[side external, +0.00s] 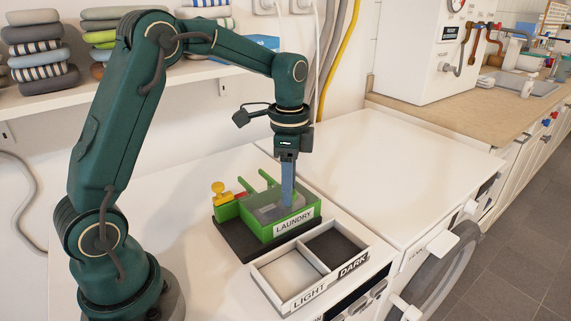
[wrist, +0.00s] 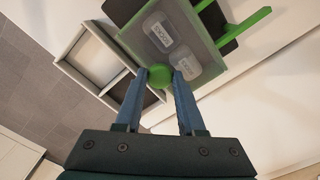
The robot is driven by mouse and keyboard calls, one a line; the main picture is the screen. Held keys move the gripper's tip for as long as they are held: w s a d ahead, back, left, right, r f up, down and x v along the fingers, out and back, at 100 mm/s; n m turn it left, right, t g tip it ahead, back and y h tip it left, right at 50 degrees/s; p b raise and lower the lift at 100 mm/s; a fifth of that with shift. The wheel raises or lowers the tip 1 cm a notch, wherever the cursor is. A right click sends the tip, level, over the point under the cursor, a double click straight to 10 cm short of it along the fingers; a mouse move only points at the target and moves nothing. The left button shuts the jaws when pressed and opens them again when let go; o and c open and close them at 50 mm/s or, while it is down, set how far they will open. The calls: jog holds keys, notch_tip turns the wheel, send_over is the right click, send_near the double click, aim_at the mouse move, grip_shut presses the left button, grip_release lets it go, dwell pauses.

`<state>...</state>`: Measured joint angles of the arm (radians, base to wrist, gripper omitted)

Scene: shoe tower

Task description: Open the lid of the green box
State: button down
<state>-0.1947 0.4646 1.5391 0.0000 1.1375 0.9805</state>
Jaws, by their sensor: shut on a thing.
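The green box (side external: 257,232) stands on a dark base and carries a LAUNDRY label on its front. A round green knob (wrist: 160,77) sits at the panel's near edge. My gripper (wrist: 160,80) has its two blue fingers shut on this knob, one on each side. In the side view my gripper (side external: 286,203) points straight down at the box's front part. The lid looks flat, and the knob is hidden there behind the fingers and front wall.
A divided tray (side external: 257,270) labelled LIGHT and DARK stands close in front of the box. The white top (side external: 390,150) to the right is clear.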

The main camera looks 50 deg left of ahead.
jog(key=shift+r, duration=0.1)
jog(key=a, duration=1.1)
jog(key=shift+a, duration=0.25)
jog(key=c, duration=0.5)
grip_release()
notch_tip(320, 180, up, 5)
jog(key=shift+r, duration=0.1)
